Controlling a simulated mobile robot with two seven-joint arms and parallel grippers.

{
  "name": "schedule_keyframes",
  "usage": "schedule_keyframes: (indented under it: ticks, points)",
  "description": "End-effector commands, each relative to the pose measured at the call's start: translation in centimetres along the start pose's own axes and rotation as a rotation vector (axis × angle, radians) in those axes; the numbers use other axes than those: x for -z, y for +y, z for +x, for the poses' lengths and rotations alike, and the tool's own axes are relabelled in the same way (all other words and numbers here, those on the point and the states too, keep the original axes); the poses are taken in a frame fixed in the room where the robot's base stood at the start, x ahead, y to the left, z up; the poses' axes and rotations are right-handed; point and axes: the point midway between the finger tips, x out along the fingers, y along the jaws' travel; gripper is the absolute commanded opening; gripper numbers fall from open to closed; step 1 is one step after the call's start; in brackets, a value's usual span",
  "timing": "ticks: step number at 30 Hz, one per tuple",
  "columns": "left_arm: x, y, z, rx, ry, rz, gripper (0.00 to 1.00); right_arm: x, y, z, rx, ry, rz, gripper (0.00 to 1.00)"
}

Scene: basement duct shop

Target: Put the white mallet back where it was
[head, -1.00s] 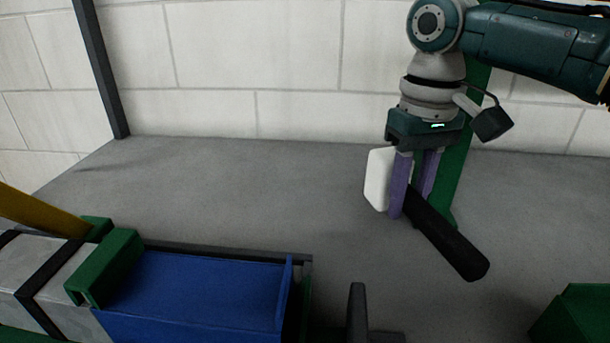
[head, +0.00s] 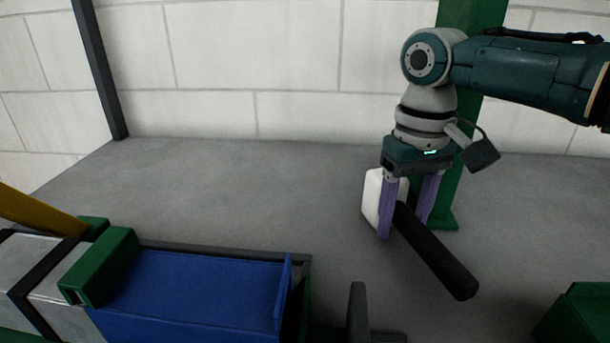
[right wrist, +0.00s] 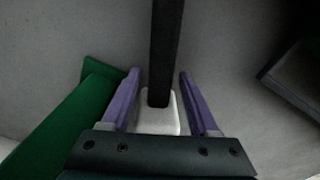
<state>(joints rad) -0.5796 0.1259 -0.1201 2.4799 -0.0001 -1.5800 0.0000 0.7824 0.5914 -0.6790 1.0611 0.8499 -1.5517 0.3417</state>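The white mallet has a white block head (head: 373,197) and a thick black handle (head: 440,254) that slants down to the right in the head view. It appears to lie on the grey surface (head: 230,190); whether it touches there is hard to tell. My right gripper (head: 404,228) is around it with purple fingers spread. In the right wrist view the handle (right wrist: 166,45) runs between the fingers (right wrist: 158,72), with gaps on both sides, and the head (right wrist: 158,122) is near the palm. My left gripper is not in view.
A green post (head: 448,195) with a foot stands just behind the mallet. A dark upright piece (head: 357,312) is at front centre, a green box (head: 578,315) at front right. The left-middle surface is clear.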

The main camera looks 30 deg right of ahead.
Motion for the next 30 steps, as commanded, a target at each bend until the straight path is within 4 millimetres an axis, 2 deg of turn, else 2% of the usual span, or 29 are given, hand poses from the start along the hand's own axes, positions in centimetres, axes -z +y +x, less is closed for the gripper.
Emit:
schedule_keyframes:
  ticks: [7,10,24,30]
  points:
    - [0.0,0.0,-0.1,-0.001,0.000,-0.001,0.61,0.0,0.0,-0.1,0.000,0.001,0.001,0.62]
    - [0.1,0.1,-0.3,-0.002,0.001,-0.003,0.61,0.1,0.0,-0.9,0.001,0.002,0.001,0.62]
    - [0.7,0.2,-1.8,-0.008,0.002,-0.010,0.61,0.1,0.0,-10.4,0.000,0.003,0.001,0.62]
    - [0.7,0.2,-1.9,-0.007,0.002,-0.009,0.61,0.0,0.0,-12.2,0.001,0.000,0.001,0.62]
